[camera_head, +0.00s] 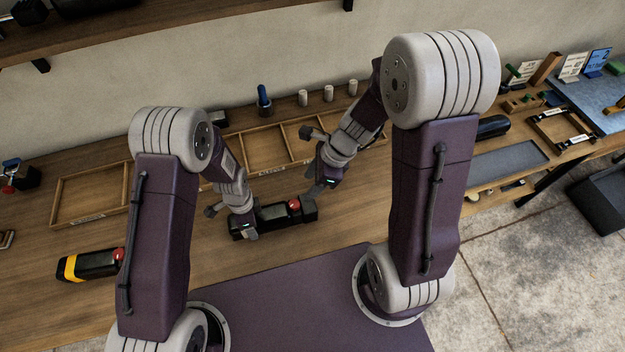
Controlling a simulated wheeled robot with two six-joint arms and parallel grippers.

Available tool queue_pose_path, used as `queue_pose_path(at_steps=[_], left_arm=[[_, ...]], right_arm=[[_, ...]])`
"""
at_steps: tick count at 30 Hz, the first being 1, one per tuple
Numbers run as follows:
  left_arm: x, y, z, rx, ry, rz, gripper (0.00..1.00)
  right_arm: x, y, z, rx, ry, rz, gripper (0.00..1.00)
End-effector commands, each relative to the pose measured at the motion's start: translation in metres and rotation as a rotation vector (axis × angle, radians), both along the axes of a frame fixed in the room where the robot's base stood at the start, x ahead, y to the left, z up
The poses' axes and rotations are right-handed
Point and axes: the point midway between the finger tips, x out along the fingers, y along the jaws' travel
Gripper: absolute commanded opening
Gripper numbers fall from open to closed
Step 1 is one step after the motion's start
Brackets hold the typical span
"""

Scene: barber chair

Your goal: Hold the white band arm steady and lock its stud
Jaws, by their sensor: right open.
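A black arm-shaped piece (272,213) with a red stud (294,204) on its right part lies on the wooden bench at the middle. No white band can be made out on it; my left gripper hides part of its left end. My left gripper (245,232) is down at that left end, seemingly touching it; its fingers are too small and covered to tell open from shut. My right gripper (314,192) is open and empty, just above and right of the red stud, apart from it as far as I can tell.
A second black piece with a yellow band (72,267) and red stud lies at the left. Shallow wooden trays (92,196) stand behind, with white cylinders (328,93) and a blue bottle (264,98) near the wall. A grey mat (505,163) lies at the right.

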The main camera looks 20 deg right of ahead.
Motion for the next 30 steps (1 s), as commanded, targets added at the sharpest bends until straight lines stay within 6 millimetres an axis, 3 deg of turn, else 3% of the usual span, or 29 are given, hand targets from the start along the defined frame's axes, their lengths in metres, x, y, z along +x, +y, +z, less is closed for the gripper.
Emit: queue_pose_path(at_steps=[12, 17, 21, 26, 30], left_arm=[[0.001, 0.000, 0.001, -0.001, -0.002, 0.000, 0.00], [0.001, 0.000, 0.000, -0.001, -0.002, 0.000, 0.00], [0.001, 0.000, 0.000, -0.001, -0.002, 0.000, 0.00], [0.001, 0.000, 0.000, -0.001, -0.002, 0.001, 0.00], [0.000, 0.000, 0.000, 0.000, -0.001, 0.000, 0.00]], right_arm=[[-0.002, -0.004, 0.009, -0.002, 0.002, 0.008, 0.52], [0.006, 0.001, 0.018, 0.010, -0.016, 0.278, 0.52], [0.020, -0.006, 0.012, -0.006, -0.008, 0.396, 0.52], [0.019, -0.005, 0.006, -0.003, 0.003, 0.394, 0.52], [0.017, 0.003, -0.013, -0.002, 0.006, 0.394, 0.52]])
